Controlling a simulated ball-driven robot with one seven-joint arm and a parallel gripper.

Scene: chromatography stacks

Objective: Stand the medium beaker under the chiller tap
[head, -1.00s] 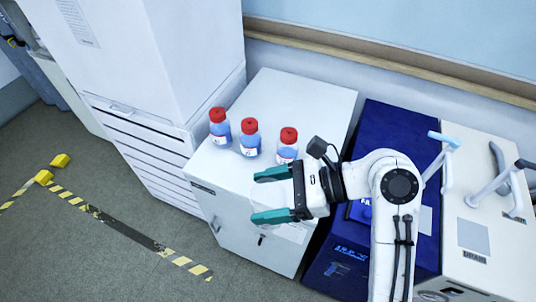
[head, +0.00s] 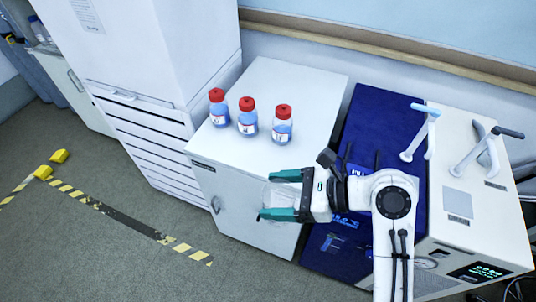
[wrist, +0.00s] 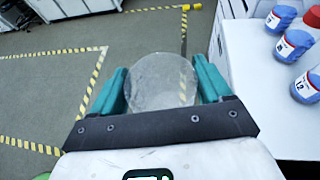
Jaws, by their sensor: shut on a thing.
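My gripper (head: 272,196) is shut on a clear, see-through beaker (wrist: 162,84), which shows between the two teal fingers in the wrist view. In the head view the beaker (head: 284,194) is faint between the fingers, in front of the white cabinet's front edge. The beaker's contents and size marks cannot be made out. At the right stands a white unit with a lit display (head: 478,272), which looks like the chiller. On its top are a tap with a light-blue handle (head: 427,110) and a tap with a dark handle (head: 507,132). The gripper is well left of both taps.
Three red-capped bottles of blue liquid (head: 247,122) stand on the white cabinet (head: 300,85). A dark blue unit (head: 385,120) sits between the cabinet and the white unit. A tall white cabinet (head: 150,60) stands at left. Hazard tape (head: 120,225) marks the open floor.

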